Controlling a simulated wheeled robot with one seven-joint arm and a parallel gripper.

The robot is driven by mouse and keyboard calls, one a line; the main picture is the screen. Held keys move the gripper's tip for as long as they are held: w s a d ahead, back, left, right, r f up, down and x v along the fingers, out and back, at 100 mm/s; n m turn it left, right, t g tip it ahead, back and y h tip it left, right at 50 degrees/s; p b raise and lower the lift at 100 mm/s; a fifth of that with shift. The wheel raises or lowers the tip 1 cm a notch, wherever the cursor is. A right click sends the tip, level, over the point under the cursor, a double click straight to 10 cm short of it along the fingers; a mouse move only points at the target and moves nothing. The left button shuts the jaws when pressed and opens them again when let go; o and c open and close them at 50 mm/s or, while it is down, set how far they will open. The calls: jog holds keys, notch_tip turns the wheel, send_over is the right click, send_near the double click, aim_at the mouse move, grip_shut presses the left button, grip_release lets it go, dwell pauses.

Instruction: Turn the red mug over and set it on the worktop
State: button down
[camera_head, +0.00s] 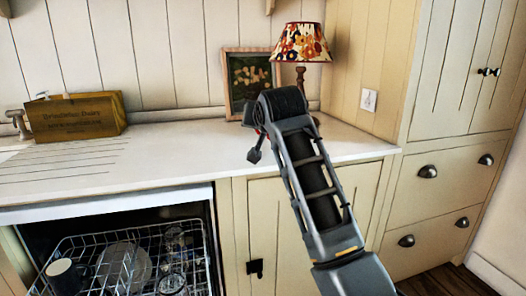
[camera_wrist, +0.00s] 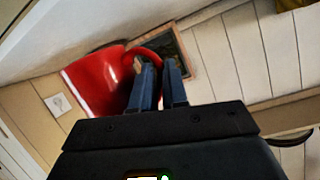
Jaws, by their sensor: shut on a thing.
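The red mug (camera_wrist: 95,82) fills the upper left of the wrist view, beside the fingers. My gripper (camera_wrist: 160,68) is shut on the mug's handle (camera_wrist: 150,52), with the two blue-grey fingers close together. In the head view my gripper (camera_head: 256,148) is over the worktop (camera_head: 190,150), in front of the picture frame, and my arm hides nearly all of the mug. The wrist view is strongly rotated, with the worktop (camera_wrist: 90,25) along its top. I cannot tell whether the mug touches the worktop or which way its mouth faces.
A framed picture (camera_head: 248,72) and a flowered lamp (camera_head: 301,43) stand at the back of the worktop. A wooden box (camera_head: 75,117) is by the tap at left. An open dishwasher rack (camera_head: 120,262) holds dishes below. The worktop left of my gripper is clear.

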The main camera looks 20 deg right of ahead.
jog(key=x, duration=0.3)
jog(key=f+x, duration=0.1)
jog(key=x, duration=0.2)
jog(key=d+x, duration=0.1)
jog(key=x, duration=0.2)
jog(key=shift+s+d+f, duration=0.1)
jog(key=shift+s+f, duration=0.1)
jog(key=shift+f, duration=0.05)
jog(key=shift+f+b, duration=0.35)
jog(key=shift+f, duration=1.55)
jog(key=shift+f, duration=0.15)
jog(key=c, duration=1.1)
grip_release()
jog(key=shift+f, duration=0.1)
jog(key=shift+c, duration=0.2)
jog(key=shift+r, duration=0.25)
jog(key=p+v, duration=0.1)
jog(key=v, duration=1.1)
jog(key=shift+f, duration=0.15)
jog(key=shift+f, duration=0.1)
